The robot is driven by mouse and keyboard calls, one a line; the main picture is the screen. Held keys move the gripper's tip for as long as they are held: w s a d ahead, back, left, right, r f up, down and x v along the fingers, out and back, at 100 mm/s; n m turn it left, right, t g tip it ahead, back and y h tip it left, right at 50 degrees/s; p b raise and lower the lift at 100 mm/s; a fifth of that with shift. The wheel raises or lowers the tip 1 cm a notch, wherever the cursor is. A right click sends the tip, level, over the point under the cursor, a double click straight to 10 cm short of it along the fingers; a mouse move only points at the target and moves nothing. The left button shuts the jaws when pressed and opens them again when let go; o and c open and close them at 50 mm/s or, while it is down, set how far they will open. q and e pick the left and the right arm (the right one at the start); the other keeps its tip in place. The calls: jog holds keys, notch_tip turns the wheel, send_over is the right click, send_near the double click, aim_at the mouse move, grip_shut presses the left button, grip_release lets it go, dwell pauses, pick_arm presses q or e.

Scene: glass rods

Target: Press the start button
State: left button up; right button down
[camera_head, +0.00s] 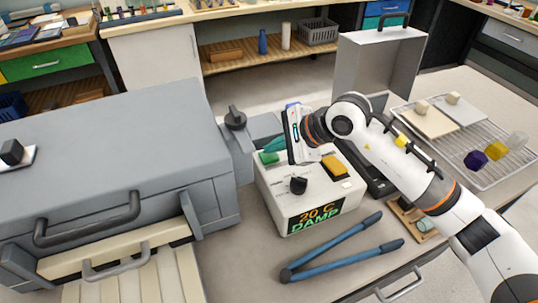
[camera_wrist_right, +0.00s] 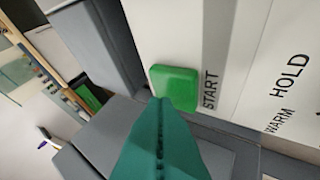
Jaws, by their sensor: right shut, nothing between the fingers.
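The start button is a green square button (camera_head: 268,158) on the back left of the white control box (camera_head: 280,203). In the right wrist view the green button (camera_wrist_right: 174,87) sits beside the printed word START. My right gripper (camera_head: 273,146) is over that left back corner of the box, close to the button. Its teal fingers (camera_wrist_right: 158,102) are shut and empty, with their tips overlapping the button's lower left edge in the wrist view. I cannot tell whether they touch it or whether it is pushed in. My left gripper is not in view.
The box also carries a black knob (camera_head: 298,185), a yellow button (camera_head: 335,166) and a display reading 20 C DAMP. A large grey furnace (camera_head: 110,150) stands left. Blue-handled tongs (camera_head: 335,245) lie in front. A wire rack (camera_head: 500,172) with tiles and coloured cubes is right.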

aim_at(274, 157)
jog(key=shift+f+b, duration=0.5)
jog(key=shift+b, duration=0.15)
dwell(0.6)
jog(key=shift+r, duration=0.1)
jog(key=shift+r+p, duration=0.3)
jog(key=shift+r, duration=0.5)
jog(key=shift+r, duration=0.15)
jog(key=shift+r+p, duration=1)
jog(key=shift+r, duration=1.4)
jog(key=shift+f, duration=0.1)
